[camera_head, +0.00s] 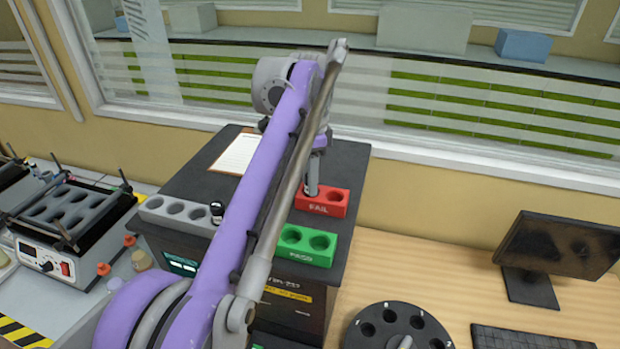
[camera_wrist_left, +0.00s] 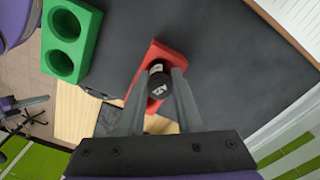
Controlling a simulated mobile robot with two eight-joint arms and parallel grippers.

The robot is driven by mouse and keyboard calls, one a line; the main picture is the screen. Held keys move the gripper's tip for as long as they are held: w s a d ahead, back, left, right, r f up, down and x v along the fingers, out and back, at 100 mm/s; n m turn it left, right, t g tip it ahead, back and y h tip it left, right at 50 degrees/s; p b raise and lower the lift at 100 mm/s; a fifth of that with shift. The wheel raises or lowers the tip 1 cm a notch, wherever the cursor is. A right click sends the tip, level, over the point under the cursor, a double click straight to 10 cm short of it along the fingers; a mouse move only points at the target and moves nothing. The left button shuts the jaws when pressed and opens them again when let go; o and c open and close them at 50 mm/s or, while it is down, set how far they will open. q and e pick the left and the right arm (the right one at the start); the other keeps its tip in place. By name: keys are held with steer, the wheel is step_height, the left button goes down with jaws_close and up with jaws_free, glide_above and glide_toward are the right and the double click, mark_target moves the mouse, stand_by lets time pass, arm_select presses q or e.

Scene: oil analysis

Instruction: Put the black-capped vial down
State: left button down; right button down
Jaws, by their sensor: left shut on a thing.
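My left gripper (camera_head: 312,180) points down over the red FAIL rack (camera_head: 333,203), at its left hole. In the left wrist view the gripper (camera_wrist_left: 157,92) is shut on the black-capped vial (camera_wrist_left: 159,80), with a finger on each side of it. The red rack (camera_wrist_left: 150,57) lies right under the vial there. I cannot tell how deep the vial sits in the hole. My purple arm hides part of the bench in the head view. My right gripper is not in view.
The green PASS rack (camera_head: 306,246) stands in front of the red rack, its two holes empty. A grey rack (camera_head: 177,212) at left has another dark-capped vial (camera_head: 217,209) at its right end. A clipboard (camera_head: 238,154) lies behind. A monitor (camera_head: 556,252) stands at right.

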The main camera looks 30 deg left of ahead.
arm_select(q)
steer(key=shift+w+f, duration=0.15)
steer(key=shift+f, duration=0.05)
steer(key=c, duration=1)
jaws_free()
steer(key=o, duration=0.4)
step_height(320, 180, up, 12)
steer(key=p, duration=0.3)
steer(key=shift+r, duration=0.2)
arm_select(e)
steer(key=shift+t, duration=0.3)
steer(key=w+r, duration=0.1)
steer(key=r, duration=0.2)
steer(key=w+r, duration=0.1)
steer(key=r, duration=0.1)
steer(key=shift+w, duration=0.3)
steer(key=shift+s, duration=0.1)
